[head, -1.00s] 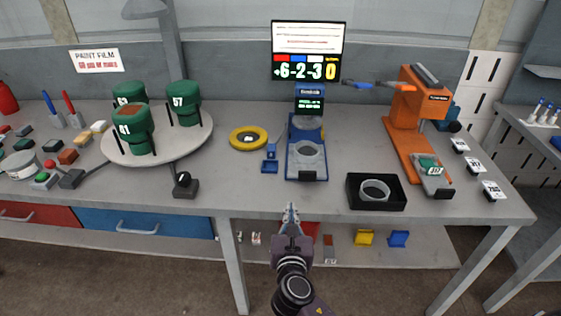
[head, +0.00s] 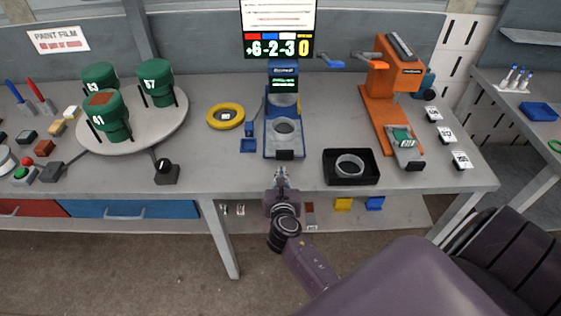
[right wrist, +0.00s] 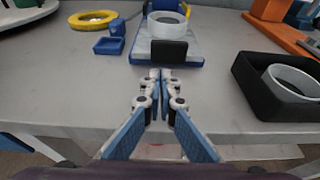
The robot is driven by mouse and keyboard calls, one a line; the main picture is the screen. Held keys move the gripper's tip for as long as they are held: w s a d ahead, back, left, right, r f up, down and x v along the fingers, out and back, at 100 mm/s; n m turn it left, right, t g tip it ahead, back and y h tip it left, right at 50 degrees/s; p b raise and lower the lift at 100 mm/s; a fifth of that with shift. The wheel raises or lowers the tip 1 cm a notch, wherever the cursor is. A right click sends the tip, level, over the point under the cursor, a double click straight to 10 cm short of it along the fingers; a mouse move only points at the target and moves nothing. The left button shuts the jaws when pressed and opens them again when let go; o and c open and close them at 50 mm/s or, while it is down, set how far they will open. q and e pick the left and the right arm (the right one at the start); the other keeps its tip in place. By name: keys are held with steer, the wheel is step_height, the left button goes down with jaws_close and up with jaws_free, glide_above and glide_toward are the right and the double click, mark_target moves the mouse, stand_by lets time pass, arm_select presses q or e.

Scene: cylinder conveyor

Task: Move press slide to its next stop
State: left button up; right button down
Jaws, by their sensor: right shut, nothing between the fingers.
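An orange press (head: 378,85) stands at the right of the bench. A grey slide part (head: 409,160) sits at its front end, with a green piece (head: 403,138) on it. A blue station (head: 268,150) stands at mid-bench, bearing a pale ring (head: 284,139) and a dark block (head: 284,155) at its front. My right gripper (head: 280,172) is shut and empty at the bench's front edge, short of the dark block. In the right wrist view its fingertips (right wrist: 160,76) point towards the dark block (right wrist: 168,51), apart from it. My left gripper is out of view.
A black tray (head: 351,181) with a pale ring (head: 349,165) lies right of the blue station. A yellow ring (head: 210,118) and a small blue holder (head: 248,145) lie left. A round turntable (head: 165,123) bears green canisters. Labelled tags lie by the orange press.

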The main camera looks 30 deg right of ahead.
mark_target(280, 136)
steer(key=w+d, duration=0.2)
steer(key=w, duration=0.1)
steer(key=shift+w+p, duration=0.15)
steer(key=shift+p, duration=0.15)
steer(key=shift+w+d+f, duration=0.1)
steer(key=shift+w+d, duration=0.1)
steer(key=shift+w, duration=0.15)
steer(key=w+d, duration=0.2)
steer(key=w, duration=0.1)
steer(key=w+d+b, duration=0.1)
steer(key=w+d, duration=0.1)
steer(key=w, duration=0.2)
steer(key=w+d+b, duration=0.1)
steer(key=w+d, duration=0.1)
steer(key=w, duration=0.1)
steer(key=shift+w+d+f, duration=0.15)
steer(key=shift+w, duration=0.05)
steer(key=shift+w+d+r, duration=0.1)
steer(key=shift+r, duration=0.35)
